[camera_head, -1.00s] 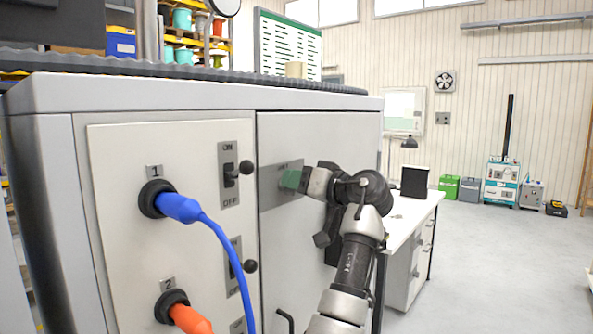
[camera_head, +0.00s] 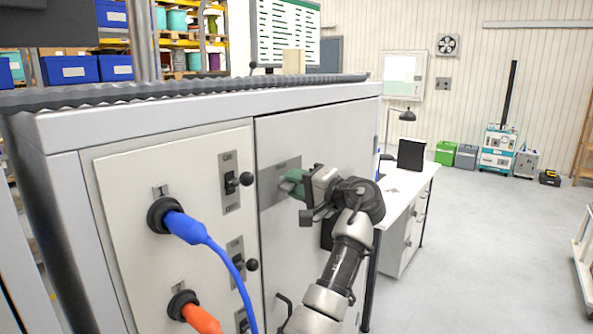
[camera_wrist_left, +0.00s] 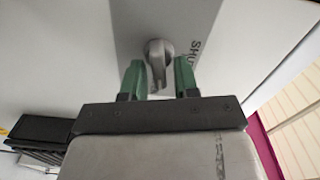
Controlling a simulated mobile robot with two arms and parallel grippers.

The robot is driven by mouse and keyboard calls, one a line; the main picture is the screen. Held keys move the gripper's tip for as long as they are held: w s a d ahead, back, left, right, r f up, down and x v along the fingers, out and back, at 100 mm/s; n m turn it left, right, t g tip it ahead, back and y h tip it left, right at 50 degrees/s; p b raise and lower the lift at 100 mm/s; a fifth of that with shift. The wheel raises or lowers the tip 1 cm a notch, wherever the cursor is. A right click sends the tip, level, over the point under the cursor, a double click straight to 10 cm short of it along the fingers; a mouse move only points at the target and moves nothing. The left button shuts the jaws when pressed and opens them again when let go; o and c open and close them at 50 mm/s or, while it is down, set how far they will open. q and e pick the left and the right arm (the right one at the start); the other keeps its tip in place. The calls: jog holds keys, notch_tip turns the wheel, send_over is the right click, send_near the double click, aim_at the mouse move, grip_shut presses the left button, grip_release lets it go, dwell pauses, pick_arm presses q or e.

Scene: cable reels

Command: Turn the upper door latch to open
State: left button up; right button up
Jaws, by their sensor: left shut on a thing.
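The upper door latch (camera_wrist_left: 158,50) is a small grey metal knob with a handle on a grey plate, in the left wrist view. Part of the word "SHUT" shows beside it. My left gripper (camera_wrist_left: 160,78) has green fingers on both sides of the latch handle and is shut on it. In the head view my left gripper (camera_head: 290,183) is at the grey latch plate (camera_head: 270,187) on the cabinet door (camera_head: 330,122); its fingers hide the latch there. The door looks closed. My right gripper is not in view.
Left of the door, a panel (camera_head: 118,190) carries black switches, a blue plug with cable (camera_head: 185,226) and an orange plug (camera_head: 203,318). A door handle (camera_head: 284,303) sits lower on the door. A white desk (camera_head: 400,200) stands behind at right. Open floor lies further right.

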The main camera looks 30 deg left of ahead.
pick_arm(q)
jog(key=shift+m+p, duration=1.1)
jog(key=shift+m, duration=0.2)
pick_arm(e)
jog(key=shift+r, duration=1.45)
pick_arm(q)
jog(key=o, duration=0.6)
jog(key=shift+f, duration=0.1)
jog(key=d+b, duration=0.1)
jog(key=d, duration=0.2)
jog(key=d+b, duration=0.1)
jog(key=d, duration=0.6)
jog(key=shift+s+d+b, duration=0.35)
jog(key=shift+d+b, duration=0.05)
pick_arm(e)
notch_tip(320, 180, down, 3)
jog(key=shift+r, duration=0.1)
